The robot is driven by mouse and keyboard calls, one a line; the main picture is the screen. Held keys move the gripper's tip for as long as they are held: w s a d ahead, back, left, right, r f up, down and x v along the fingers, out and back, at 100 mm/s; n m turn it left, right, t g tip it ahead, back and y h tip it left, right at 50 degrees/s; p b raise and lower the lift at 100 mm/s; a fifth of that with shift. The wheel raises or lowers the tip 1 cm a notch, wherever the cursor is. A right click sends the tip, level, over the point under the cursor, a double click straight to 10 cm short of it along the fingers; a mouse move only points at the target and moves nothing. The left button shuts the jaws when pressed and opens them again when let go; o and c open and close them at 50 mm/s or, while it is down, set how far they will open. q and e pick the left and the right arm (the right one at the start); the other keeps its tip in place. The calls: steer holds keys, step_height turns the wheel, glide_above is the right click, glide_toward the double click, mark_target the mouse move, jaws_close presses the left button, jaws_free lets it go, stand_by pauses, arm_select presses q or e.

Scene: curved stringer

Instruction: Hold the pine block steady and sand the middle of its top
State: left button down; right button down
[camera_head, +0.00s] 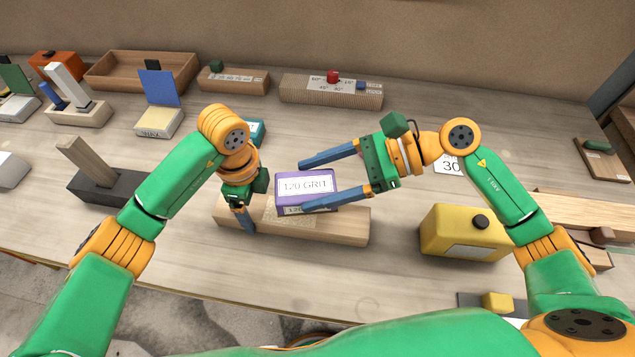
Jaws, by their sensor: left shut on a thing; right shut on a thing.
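The pine block (345,228) is a long pale wooden bar lying on the bench at the middle of the head view. My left gripper (244,220) points down at its left end and is shut on it. A purple sanding block (292,200) labelled "120 GRIT" is over the middle of the pine block's top. My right gripper (305,185) reaches in from the right and is shut on the sanding block, one finger along its far side and one along its near side. Whether the sanding block touches the wood is hard to tell.
A yellow box (460,230) with a black knob stands right of the pine block. A dark base with an upright wooden piece (90,162) is at the left. A wooden tray (140,72) and labelled wooden blocks (330,92) line the back. Bare bench lies in front of the pine block.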

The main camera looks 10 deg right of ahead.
arm_select(q)
jaws_free()
steer(key=shift+r, duration=0.1)
stand_by(0.4)
steer(key=shift+r, duration=2.4)
step_height(320, 180, up, 12)
